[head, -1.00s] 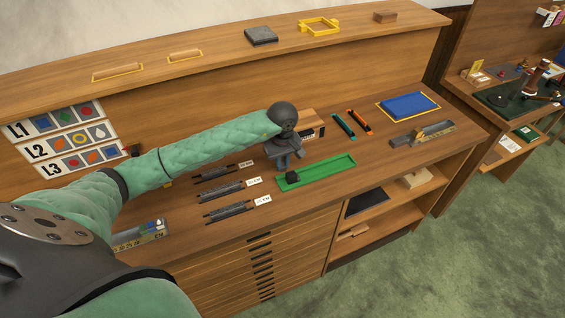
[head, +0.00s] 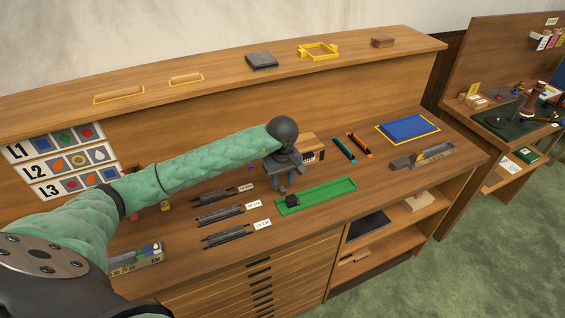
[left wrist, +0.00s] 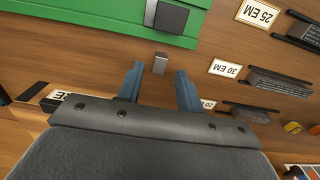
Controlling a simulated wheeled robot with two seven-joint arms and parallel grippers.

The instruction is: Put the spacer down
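A small grey metal spacer (left wrist: 160,63) shows in the left wrist view, upright on or just above the wooden desk top; I cannot tell if it touches. My left gripper (left wrist: 158,76) has its two blue fingers apart, one on each side of the spacer's line, with gaps between them and it. In the head view my left gripper (head: 281,186) points down at the desk, just behind the left end of the green tray (head: 325,192). The spacer is not distinguishable there. My right gripper is not in view.
A dark block (head: 292,200) sits in the green tray's left end. Racks of dark spacers (head: 220,213) with EM labels lie left of it. A wooden box (head: 308,147) stands close behind the gripper. Teal and orange sticks (head: 344,149) and a blue tray (head: 407,128) lie right.

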